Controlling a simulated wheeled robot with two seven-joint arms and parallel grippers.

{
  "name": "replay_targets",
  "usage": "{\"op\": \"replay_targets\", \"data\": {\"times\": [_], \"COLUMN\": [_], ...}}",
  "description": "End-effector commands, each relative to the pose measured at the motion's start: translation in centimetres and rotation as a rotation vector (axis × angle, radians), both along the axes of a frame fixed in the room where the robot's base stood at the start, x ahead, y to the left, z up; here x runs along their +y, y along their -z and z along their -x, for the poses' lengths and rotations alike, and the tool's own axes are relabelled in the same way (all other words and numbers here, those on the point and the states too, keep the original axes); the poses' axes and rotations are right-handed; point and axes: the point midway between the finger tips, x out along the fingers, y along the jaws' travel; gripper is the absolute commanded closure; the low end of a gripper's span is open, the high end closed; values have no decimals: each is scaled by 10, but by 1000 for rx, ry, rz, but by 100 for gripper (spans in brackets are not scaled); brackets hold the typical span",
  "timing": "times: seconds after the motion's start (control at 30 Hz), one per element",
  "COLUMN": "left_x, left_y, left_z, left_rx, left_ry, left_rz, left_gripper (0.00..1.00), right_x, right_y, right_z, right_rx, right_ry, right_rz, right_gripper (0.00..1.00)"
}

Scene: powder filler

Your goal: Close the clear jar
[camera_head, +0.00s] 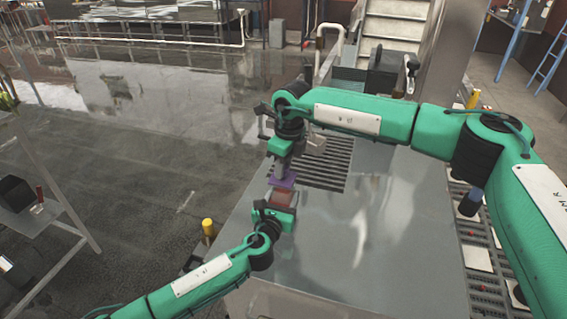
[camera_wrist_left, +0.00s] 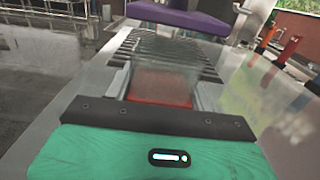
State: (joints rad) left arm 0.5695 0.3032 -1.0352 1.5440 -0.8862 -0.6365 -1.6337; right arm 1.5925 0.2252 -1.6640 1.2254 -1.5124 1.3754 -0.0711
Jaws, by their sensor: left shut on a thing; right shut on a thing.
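The clear jar (camera_head: 285,194), with reddish contents, is held in my left gripper (camera_head: 277,204), which is shut on it. In the left wrist view the clear jar (camera_wrist_left: 162,84) stands between the fingers, see-through above and red at its bottom. The purple lid (camera_head: 283,181) is at my right gripper (camera_head: 284,166), which is shut on it. In the left wrist view the purple lid (camera_wrist_left: 185,18) shows beyond and above the jar, with a gap between them in the picture. The jar's rim is hard to make out.
Both grippers are over a grey metal table (camera_head: 340,260) with a slotted grate (camera_head: 327,165) beyond them. A yellow post (camera_head: 208,228) stands by the table's left edge. The table's right part is bare. A shelf (camera_head: 40,215) stands at the far left.

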Motion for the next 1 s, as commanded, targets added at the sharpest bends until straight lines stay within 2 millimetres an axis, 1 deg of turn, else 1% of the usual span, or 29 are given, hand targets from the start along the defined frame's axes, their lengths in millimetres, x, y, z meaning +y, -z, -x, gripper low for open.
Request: {"op": "replay_targets", "data": {"times": [0.1, 0.2, 0.7, 1.0], "left_x": [0, 0, 0, 0], "left_y": [0, 0, 1, 1], "left_z": [0, 0, 0, 0], "left_rx": [1, 1, 1, 1], "left_ry": [0, 0, 0, 0], "left_rz": [0, 0, 0, 0], "left_gripper": [87, 87, 87, 87], "right_x": [0, 0, 0, 0], "right_y": [8, 11, 11, 17], "right_z": [0, 0, 0, 0], "right_rx": [1, 1, 0, 0], "right_ry": [0, -1, -1, -1], "right_rz": [0, 0, 0, 0], "right_gripper": [94, 94, 94, 94]}}
